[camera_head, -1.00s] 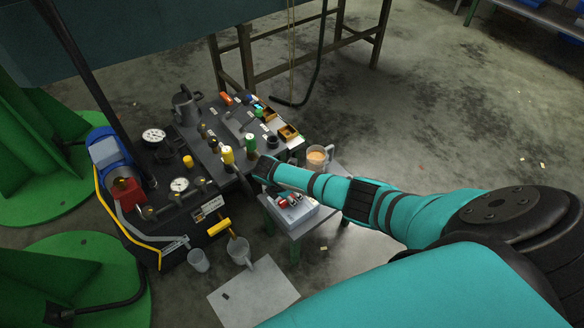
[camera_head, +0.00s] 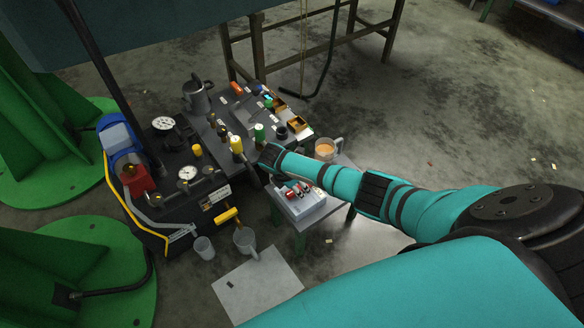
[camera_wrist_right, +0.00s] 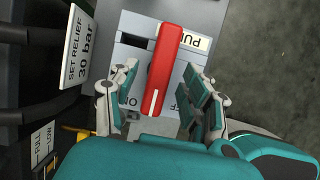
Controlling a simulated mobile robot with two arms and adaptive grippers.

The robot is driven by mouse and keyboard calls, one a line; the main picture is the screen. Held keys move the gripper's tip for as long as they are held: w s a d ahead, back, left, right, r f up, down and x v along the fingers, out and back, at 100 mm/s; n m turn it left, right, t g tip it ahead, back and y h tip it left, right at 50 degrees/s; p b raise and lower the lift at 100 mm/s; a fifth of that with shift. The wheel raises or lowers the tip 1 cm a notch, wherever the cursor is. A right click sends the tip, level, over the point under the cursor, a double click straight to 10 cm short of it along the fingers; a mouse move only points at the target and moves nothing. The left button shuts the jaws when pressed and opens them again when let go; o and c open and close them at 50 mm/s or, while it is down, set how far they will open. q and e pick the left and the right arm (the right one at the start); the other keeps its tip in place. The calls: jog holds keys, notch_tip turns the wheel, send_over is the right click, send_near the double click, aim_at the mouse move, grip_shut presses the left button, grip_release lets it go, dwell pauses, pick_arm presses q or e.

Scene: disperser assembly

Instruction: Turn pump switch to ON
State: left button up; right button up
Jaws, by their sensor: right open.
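The pump switch is a red bar-shaped handle (camera_wrist_right: 163,70) with a white line near its lower end, on a grey box (camera_wrist_right: 128,22). The box (camera_head: 312,207) stands on a small table in the head view. In the right wrist view, "ON" shows upside down left of the handle's lower end; a partly hidden label, likely "OFF", is on the right. My right gripper (camera_wrist_right: 161,90) is open, one finger on each side of the handle, with visible gaps. In the head view its fingers are mostly hidden by the wrist. My left gripper is not in view.
A black bench with gauges (camera_head: 187,173), valves and a yellow handle (camera_head: 227,216) stands left of the box. A jug with orange contents (camera_head: 325,149) stands behind my right arm. A "SET RELIEF 30 bar" sign (camera_wrist_right: 80,48) is close to the left finger.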

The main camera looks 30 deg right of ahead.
jog(key=v, duration=1)
jog(key=shift+r, duration=0.2)
